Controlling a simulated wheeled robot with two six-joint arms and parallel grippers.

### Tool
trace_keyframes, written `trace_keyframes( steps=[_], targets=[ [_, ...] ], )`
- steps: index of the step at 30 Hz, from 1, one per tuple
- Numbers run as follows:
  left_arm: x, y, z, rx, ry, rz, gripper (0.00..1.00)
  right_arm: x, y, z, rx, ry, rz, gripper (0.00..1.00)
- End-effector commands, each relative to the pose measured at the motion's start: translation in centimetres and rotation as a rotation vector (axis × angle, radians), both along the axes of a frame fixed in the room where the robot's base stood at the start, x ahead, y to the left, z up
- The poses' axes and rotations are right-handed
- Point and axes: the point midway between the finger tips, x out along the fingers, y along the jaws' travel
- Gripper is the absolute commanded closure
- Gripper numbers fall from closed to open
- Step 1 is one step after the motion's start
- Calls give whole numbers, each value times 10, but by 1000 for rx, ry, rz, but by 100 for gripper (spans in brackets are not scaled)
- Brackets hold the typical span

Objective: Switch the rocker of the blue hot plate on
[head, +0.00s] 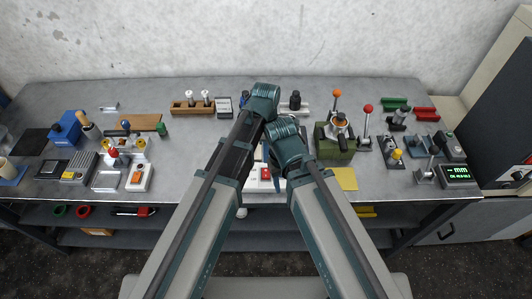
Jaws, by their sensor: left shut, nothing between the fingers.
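I cannot single out the blue hot plate for certain. A white unit with a red rocker-like part (265,174) sits at the front middle of the bench, just below my grippers, and is partly covered by my arms. My left gripper (264,152) is shut and empty, pointing down close above that unit; whether it touches cannot be told. My right arm reaches in beside it, and its gripper is hidden behind its own wrist. A blue box (65,129) stands at the left. A pale cup stands on a flat blue base (14,176) at the far left edge.
A white box with an orange rocker (138,177) lies at the front left. A green block with an orange-knobbed lever (334,146) stands right of my arms. A yellow pad (343,179) lies in front of it. Levers and a display (458,173) fill the right side.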

Motion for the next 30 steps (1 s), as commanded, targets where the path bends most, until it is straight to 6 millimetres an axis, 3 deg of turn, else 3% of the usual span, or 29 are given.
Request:
trace_keyframes(
  steps=[1, 15, 30],
  targets=[
    [-2, 0, -15, 0, 0, 0, 100, 0, 0, -15, 0, 0, 0, 50],
    [-10, 0, -73, 0, 0, 0, 100, 0, 0, -73, 0, 0, -2, 50],
    [-12, 0, -77, 0, -6, 0, 100, 0, 0, -77, 0, 0, -2, 50]
  ],
)
